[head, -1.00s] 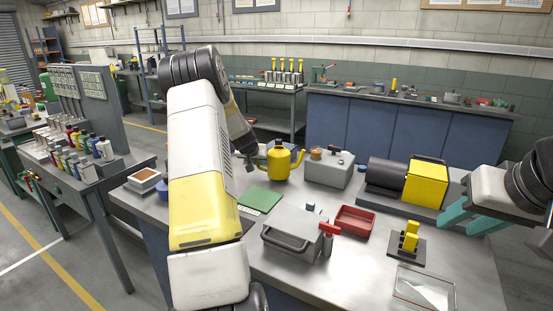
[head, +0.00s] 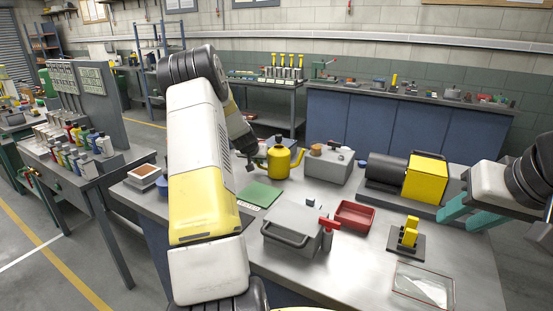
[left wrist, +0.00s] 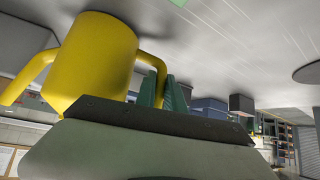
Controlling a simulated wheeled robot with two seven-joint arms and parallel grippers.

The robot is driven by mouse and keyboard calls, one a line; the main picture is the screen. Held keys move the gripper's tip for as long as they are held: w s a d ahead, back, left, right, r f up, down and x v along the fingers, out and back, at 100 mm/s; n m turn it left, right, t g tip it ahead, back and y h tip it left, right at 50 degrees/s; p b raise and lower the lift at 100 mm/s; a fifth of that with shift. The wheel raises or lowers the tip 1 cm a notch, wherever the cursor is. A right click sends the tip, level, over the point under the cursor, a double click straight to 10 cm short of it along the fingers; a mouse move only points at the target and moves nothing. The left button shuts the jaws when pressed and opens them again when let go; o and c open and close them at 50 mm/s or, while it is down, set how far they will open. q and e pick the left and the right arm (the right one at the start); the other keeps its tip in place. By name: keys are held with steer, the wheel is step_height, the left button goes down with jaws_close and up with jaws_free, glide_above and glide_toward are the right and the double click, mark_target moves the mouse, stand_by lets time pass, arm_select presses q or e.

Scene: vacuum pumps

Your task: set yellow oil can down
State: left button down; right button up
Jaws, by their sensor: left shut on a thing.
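The yellow oil can (head: 279,163) stands upright over the rear left of the grey workbench (head: 348,252), left of a grey box. My left gripper (head: 250,163) is beside the can's left side, partly hidden by my own forearm. In the left wrist view the can (left wrist: 98,55) appears upside down, and the green fingers of my left gripper (left wrist: 164,92) are shut at its curved handle. Whether the can's base touches the bench cannot be told. My right gripper (head: 463,211) is at the right edge, with its teal fingers apart and empty.
A green mat (head: 260,194) lies in front of the can. A grey box (head: 328,164) and a black-and-yellow pump motor (head: 400,178) stand to its right.

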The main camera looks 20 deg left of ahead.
arm_select(q)
steer(key=shift+f, duration=0.2)
stand_by(0.3)
steer(key=c, duration=1.4)
jaws_free()
steer(key=shift+o, duration=0.3)
steer(key=shift+f, duration=0.15)
steer(key=c, duration=0.4)
steer(key=shift+s, duration=0.1)
steer(key=shift+v, duration=1.55)
